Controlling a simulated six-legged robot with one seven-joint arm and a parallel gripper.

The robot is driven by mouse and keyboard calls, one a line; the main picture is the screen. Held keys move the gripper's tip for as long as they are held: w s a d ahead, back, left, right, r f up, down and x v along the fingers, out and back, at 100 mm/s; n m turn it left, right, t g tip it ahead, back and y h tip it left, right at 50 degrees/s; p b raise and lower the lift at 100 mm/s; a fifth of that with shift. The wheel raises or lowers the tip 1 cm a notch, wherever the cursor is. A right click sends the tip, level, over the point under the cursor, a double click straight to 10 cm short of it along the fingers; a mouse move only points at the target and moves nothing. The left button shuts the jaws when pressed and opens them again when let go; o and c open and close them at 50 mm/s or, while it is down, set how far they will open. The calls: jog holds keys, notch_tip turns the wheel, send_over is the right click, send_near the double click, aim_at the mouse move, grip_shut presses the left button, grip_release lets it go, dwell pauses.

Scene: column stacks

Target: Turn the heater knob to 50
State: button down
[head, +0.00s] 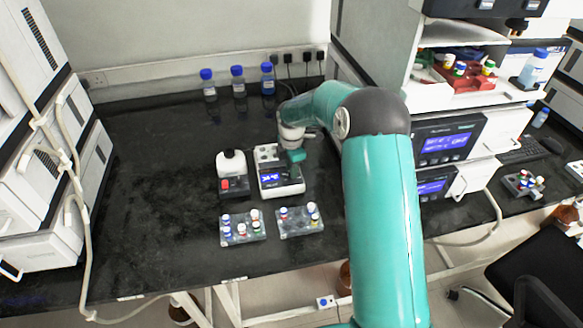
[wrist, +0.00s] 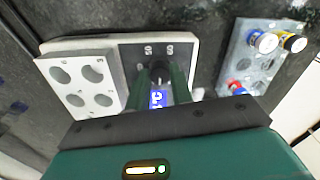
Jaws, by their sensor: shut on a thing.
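The heater (head: 281,180) is a small white device with a lit blue display, standing mid-bench. In the wrist view the heater (wrist: 119,52) shows a block with several round holes and a dark panel with the display partly hidden behind my fingers. The dark knob (wrist: 160,70) sits on that panel between my green fingertips. My gripper (wrist: 162,77) points down over the panel and is shut on the knob. In the head view my gripper (head: 296,157) is over the heater's right side, and the knob is hidden. The display's number is too unclear to read.
Two grey vial racks (head: 243,228) (head: 299,221) stand in front of the heater. Three blue-capped bottles (head: 238,82) line the back. The bench's left part is clear. Stacked instruments (head: 446,139) stand right.

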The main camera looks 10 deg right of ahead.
jog(key=m, duration=1.4)
jog(key=shift+m, duration=0.3)
jog(key=m, duration=0.3)
jog(key=shift+m, duration=0.3)
jog(key=m, duration=0.3)
jog(key=shift+m, duration=0.4)
jog(key=m, duration=0.3)
jog(key=shift+m, duration=2.1)
